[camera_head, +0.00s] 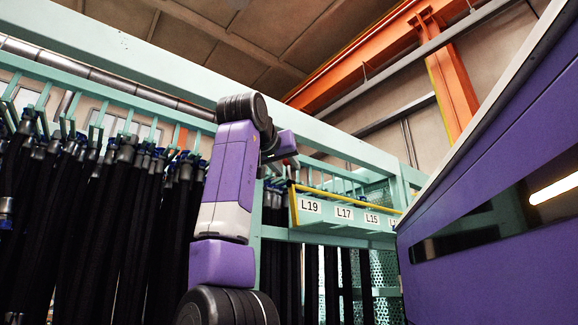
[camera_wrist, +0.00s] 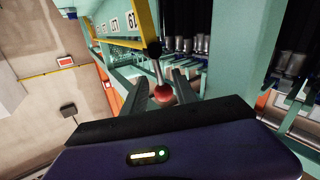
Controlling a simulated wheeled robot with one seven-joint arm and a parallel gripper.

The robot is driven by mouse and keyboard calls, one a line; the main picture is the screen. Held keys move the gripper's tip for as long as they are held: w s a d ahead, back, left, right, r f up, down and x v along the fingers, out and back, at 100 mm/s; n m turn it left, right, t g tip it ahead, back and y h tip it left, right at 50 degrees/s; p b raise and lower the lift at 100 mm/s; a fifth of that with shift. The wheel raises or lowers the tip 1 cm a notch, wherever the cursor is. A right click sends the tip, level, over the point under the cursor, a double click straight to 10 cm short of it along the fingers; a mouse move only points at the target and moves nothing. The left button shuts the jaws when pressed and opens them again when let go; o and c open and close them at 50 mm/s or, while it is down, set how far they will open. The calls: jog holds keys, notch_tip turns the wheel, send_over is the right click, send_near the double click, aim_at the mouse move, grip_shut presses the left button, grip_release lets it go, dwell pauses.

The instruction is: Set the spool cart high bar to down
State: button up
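The yellow bar (camera_head: 345,198) runs along the upper edge of the label panel in the head view. I take it to be the high bar. In the wrist view, the yellow bar (camera_wrist: 146,24) ends at a dark joint. A short metal rod with a red ball knob (camera_wrist: 163,93) extends from there toward my gripper (camera_wrist: 162,88). My gripper is open, with one finger on each side of the knob. I cannot tell whether either finger touches it. In the head view, my arm hides most of my gripper and the knob.
Black hoses (camera_head: 90,210) hang in a dense row from the green rack (camera_head: 130,60) at left. A label panel (camera_head: 330,213) reads L19, L17, L15. My arm stands close to the rack. A large purple surface (camera_head: 500,200) fills the right side.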

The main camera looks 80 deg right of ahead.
jog(key=shift+s+d, duration=0.1)
jog(key=shift+d, duration=1.1)
grip_shut()
